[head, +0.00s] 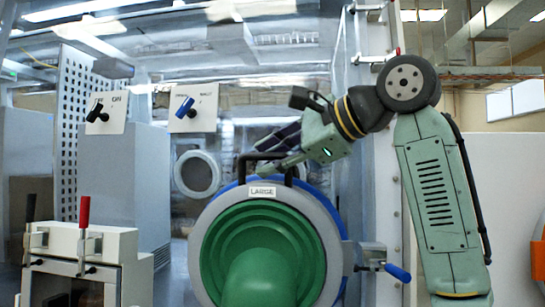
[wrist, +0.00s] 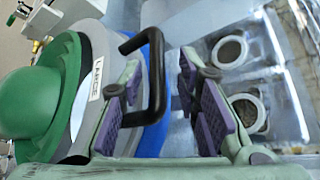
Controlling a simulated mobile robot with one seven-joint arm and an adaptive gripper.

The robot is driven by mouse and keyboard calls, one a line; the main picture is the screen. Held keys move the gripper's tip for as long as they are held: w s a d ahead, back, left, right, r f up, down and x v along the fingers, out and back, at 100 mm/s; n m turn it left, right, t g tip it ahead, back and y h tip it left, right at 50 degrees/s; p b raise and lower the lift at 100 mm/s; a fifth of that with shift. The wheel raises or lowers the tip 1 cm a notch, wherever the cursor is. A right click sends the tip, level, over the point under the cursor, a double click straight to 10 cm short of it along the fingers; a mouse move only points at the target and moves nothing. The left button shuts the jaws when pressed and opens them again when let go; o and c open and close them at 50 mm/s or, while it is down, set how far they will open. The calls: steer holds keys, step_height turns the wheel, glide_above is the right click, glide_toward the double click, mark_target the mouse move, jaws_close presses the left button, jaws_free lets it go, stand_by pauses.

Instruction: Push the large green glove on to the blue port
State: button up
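The large green glove (head: 265,250) hangs from a grey ring with a "LARGE" label (head: 262,191) and a black handle (head: 243,165) on top. In the wrist view the glove (wrist: 30,100) is at the left. The blue port (head: 338,198) shows as a blue rim right behind the grey ring; it also shows in the wrist view (wrist: 154,75). Whether ring and port touch is unclear. My gripper (head: 262,160) is at the handle from the upper right. In the wrist view its fingers (wrist: 160,60) are spread, with the handle's bar between them, apart from the right finger.
A lever with a blue grip (head: 397,272) sticks out right of the ring. A white unit with red and black levers (head: 83,215) stands at the lower left. Switch plates (head: 194,108) and a round grey port (head: 197,174) are behind. A frame post (head: 385,200) stands close to my arm.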

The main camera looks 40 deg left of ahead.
steer(key=shift+d, duration=0.1)
steer(key=v, duration=1.2)
steer(key=shift+f, duration=0.15)
